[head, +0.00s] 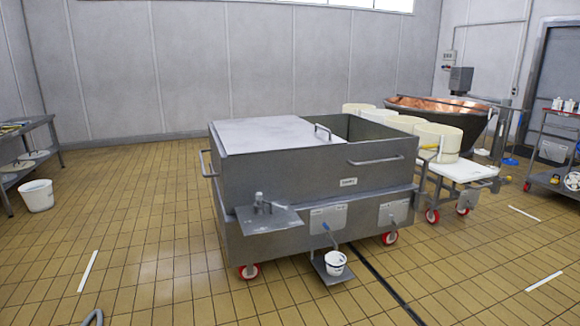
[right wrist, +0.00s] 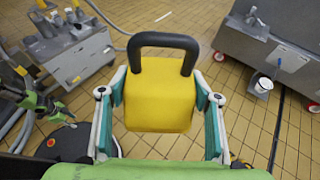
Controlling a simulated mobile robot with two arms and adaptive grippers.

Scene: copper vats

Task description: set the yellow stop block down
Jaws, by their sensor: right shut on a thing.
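The yellow stop block (right wrist: 158,97) shows in the right wrist view, with a black loop handle on its top end. My right gripper (right wrist: 160,105) is shut on it, one teal-padded finger against each side. Tiled floor shows beyond the block; I cannot tell how high above the floor it is. The head view shows neither the block nor either gripper.
A grey steel vat on red wheels (head: 310,190) stands mid-room, with a white bucket (head: 335,263) at its front. A grey machine (right wrist: 75,45) stands at upper left in the wrist view, with hoses nearby. Tiled floor (head: 130,240) left of the vat is mostly clear.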

